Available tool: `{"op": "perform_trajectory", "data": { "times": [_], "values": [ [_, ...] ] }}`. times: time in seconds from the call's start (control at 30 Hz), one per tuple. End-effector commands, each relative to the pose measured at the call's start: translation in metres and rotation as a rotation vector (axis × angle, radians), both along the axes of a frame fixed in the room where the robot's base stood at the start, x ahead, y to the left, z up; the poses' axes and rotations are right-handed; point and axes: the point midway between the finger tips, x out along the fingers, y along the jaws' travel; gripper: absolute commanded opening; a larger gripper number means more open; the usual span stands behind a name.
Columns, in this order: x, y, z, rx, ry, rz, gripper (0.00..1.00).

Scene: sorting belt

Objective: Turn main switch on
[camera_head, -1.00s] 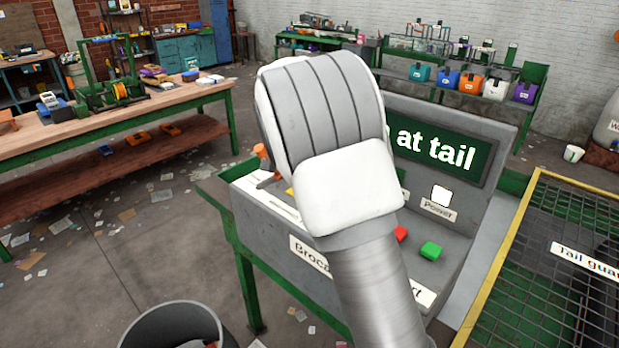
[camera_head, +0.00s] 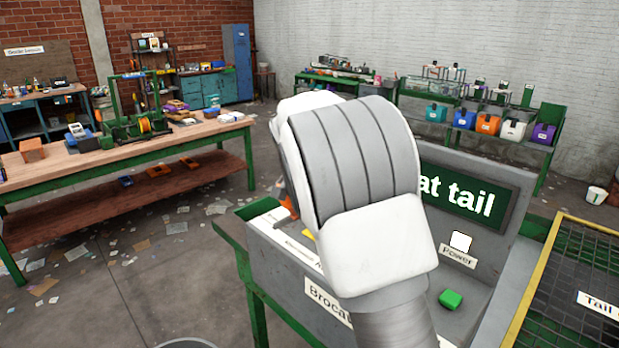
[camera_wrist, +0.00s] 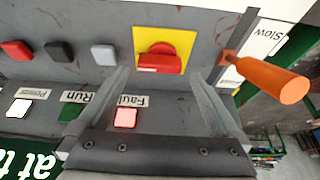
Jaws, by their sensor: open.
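In the wrist view a red rotary switch (camera_wrist: 158,60) sits on a yellow plate (camera_wrist: 147,38) on the grey control panel. No label naming it can be read. My gripper (camera_wrist: 160,76) is open and empty, its two fingers apart on either side of the switch's near side. Contact cannot be told. In the head view my arm covers most of the panel; only a sliver of the yellow plate (camera_head: 308,234) shows.
An orange lever (camera_wrist: 272,82) sticks out beside the right finger. Red (camera_wrist: 16,50), black (camera_wrist: 60,51) and grey (camera_wrist: 103,54) buttons line the panel. Power (camera_wrist: 19,108) and Fault (camera_wrist: 125,117) lamps look lit; the Run lamp (camera_wrist: 70,112) is dark. A yellow-edged guard (camera_head: 540,265) stands right.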

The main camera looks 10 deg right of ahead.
Motion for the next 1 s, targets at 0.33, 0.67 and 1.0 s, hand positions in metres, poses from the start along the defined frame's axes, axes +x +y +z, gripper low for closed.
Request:
{"op": "perform_trajectory", "data": {
  "times": [0.33, 0.67, 1.0],
  "values": [
    [-0.018, 0.028, 0.082, 0.002, -0.004, 0.001, 1.00],
    [-0.029, 0.041, 0.121, 0.001, -0.001, -0.001, 1.00],
    [-0.030, 0.042, 0.124, 0.001, 0.000, -0.002, 1.00]
  ]
}}
